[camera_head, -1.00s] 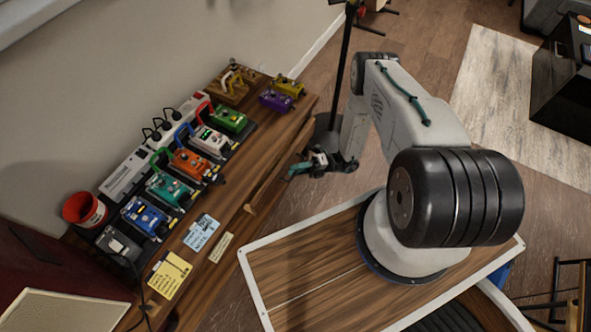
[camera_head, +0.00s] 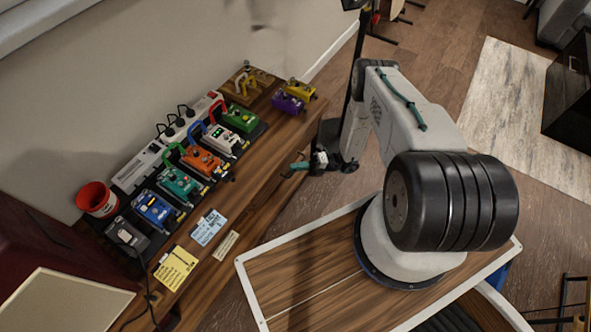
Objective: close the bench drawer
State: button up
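The wooden bench (camera_head: 262,150) runs diagonally along the wall at the left. Its drawer no longer stands out past the front edge; any drawer front is hidden below the top from this high view. My gripper (camera_head: 297,167), with teal fingertips, is at the bench's front edge, pointing left toward it. The fingers are small and seen from above, so I cannot tell their opening or whether they touch the bench. Nothing shows held in them.
Colourful pedals, including a blue one (camera_head: 155,209), a power strip (camera_head: 140,167) and a red cup (camera_head: 97,199) stand on the bench. Paper notes (camera_head: 176,268) lie near its front edge. A dark stand pole (camera_head: 357,75) rises behind my arm.

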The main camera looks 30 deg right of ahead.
jog(key=o, duration=0.3)
jog(key=shift+w+a, duration=0.1)
jog(key=shift+o, duration=0.2)
jog(key=v, duration=0.8)
dwell(0.4)
